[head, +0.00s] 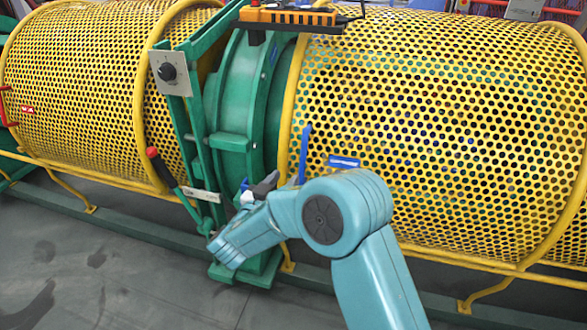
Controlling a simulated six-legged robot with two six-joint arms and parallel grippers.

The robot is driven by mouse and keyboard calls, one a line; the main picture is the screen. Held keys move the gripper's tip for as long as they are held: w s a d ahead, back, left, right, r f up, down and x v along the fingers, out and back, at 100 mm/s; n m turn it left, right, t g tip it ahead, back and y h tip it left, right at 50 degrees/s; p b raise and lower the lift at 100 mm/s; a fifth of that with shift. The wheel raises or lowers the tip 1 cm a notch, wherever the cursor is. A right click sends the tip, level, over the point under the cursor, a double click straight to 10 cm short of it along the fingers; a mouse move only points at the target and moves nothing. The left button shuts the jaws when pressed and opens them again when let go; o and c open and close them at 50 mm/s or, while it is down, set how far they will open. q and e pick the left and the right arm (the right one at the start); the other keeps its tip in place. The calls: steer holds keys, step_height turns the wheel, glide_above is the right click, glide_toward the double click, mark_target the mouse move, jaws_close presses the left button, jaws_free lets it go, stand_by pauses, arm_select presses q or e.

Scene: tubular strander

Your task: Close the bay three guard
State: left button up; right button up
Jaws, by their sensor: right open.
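A large yellow perforated guard (430,130) curves over the machine on the right, with a blue upright handle (304,155) at its left edge and a small blue label (344,161). Another yellow perforated guard (75,85) is on the left, with a red handle (8,107) and red label (27,109). I cannot read which is bay three. Both guards cover the front. My right gripper (262,186) is open, just left of the blue handle's lower end; its fingers are partly hidden by my wrist, and I cannot tell if they touch the handle. My left gripper is out of view.
An orange-and-black item (290,17) lies on top. The grey floor (110,265) at front left is clear.

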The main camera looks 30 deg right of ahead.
steer(key=v, duration=0.8)
steer(key=shift+f, duration=0.1)
